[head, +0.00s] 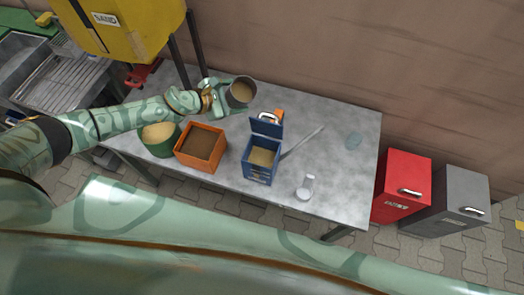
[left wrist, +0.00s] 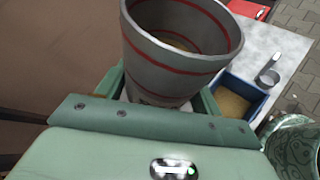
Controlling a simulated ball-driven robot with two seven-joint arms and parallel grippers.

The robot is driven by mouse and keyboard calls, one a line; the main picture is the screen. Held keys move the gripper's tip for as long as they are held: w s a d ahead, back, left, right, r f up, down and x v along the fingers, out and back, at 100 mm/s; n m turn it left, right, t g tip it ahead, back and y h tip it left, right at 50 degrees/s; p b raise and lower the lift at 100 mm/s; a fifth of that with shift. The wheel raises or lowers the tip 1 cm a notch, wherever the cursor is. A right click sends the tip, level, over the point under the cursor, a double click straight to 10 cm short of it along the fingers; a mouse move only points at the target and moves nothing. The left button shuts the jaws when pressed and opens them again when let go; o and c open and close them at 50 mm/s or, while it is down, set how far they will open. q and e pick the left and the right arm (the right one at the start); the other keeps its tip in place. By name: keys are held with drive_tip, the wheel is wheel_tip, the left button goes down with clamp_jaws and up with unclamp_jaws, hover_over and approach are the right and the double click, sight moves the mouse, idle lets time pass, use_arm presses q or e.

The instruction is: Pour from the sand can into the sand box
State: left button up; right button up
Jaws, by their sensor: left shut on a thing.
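The sand can (head: 241,92), a grey can with red bands, is held upright by my left gripper (head: 222,98) above the back of the table. In the left wrist view the can (left wrist: 180,65) stands between the green jaws (left wrist: 165,98), with sand showing inside. The blue sand box (head: 258,175) stands on the table, in front and to the right of the can, its lid (head: 266,128) raised. It has sand in it and also shows in the left wrist view (left wrist: 262,107). The can is apart from the box. My right gripper is out of view.
On the grey table (head: 340,180) stand an orange box (head: 201,147), a green sand-filled tub (head: 160,140) and a clear glass vessel (head: 306,188). A thin grey bar (head: 302,141) lies right of the blue box. A yellow SAND hopper (head: 125,28) stands behind left. Red (head: 402,183) and grey (head: 450,200) cabinets stand right.

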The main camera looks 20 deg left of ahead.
use_arm(q)
drive_tip(key=shift+w+a+f+n+g+h+b, duration=0.3)
drive_tip(key=shift+a+f+n+b, duration=0.05)
drive_tip(key=shift+n+b, duration=0.15)
drive_tip(key=b, duration=0.2)
drive_tip(key=f+n+g+h+b, duration=0.1)
drive_tip(key=b, duration=0.1)
drive_tip(key=f+n+h+b, duration=0.1)
drive_tip(key=b, duration=0.1)
drive_tip(key=shift+w+a+f+b, duration=0.25)
drive_tip(key=shift+w+a+b, duration=0.05)
drive_tip(key=shift+w+a, duration=0.1)
drive_tip(key=shift+r+n, duration=0.1)
drive_tip(key=shift+n, duration=0.2)
wheel_tip(320, 180, up, 5)
drive_tip(key=p, duration=0.3)
drive_tip(key=shift+s+r+p, duration=0.1)
drive_tip(key=shift+p, duration=0.25)
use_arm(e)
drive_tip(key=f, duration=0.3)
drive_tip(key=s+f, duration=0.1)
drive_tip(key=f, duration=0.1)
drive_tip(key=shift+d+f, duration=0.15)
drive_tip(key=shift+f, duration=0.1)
